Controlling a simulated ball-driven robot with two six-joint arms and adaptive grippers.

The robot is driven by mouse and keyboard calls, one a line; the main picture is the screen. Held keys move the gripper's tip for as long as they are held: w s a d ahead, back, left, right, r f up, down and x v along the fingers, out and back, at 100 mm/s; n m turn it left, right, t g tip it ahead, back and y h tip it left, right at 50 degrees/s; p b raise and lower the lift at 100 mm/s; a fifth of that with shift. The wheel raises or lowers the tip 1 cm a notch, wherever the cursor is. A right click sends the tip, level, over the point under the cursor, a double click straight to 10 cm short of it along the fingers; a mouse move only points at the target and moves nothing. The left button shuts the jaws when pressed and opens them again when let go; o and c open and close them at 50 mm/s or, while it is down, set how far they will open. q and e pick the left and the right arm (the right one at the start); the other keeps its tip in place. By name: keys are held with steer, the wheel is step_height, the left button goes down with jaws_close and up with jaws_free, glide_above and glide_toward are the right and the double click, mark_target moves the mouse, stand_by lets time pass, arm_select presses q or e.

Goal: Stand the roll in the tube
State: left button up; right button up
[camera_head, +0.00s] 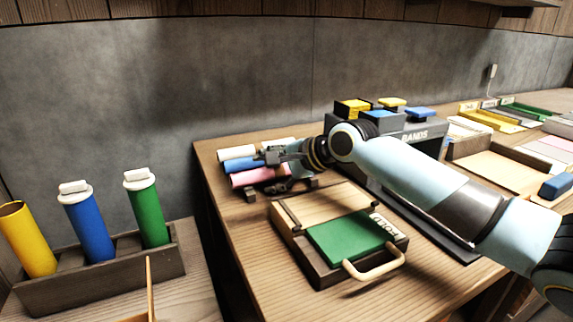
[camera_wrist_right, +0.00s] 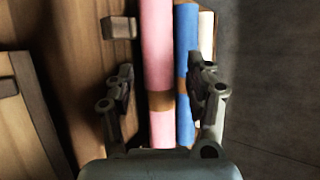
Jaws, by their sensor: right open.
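A pink roll (camera_head: 252,178) (camera_wrist_right: 157,60), a blue roll (camera_head: 243,162) (camera_wrist_right: 186,70) and a cream roll (camera_head: 237,152) lie side by side at the table's left back. Brown bands show around the pink and blue rolls in the wrist view. My right gripper (camera_head: 272,156) (camera_wrist_right: 165,88) is open over the rolls, with the pink and blue ones between its fingers in the wrist view. I cannot tell if it touches them. A yellow tube (camera_head: 28,240), a blue tube (camera_head: 89,228) and a green tube (camera_head: 147,212) stand in a rack; the yellow one has no cap. My left gripper is out of view.
The wooden rack (camera_head: 105,279) stands at the left, apart from the table. A wooden box with a green panel (camera_head: 346,238) and a pale handle (camera_head: 374,265) sits in front of the rolls. A grey bands holder (camera_head: 412,134) stands behind my right arm. Trays fill the right.

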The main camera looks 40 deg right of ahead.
steer(key=p+v, duration=0.4)
steer(key=v, duration=0.7)
steer(key=shift+r, duration=0.2)
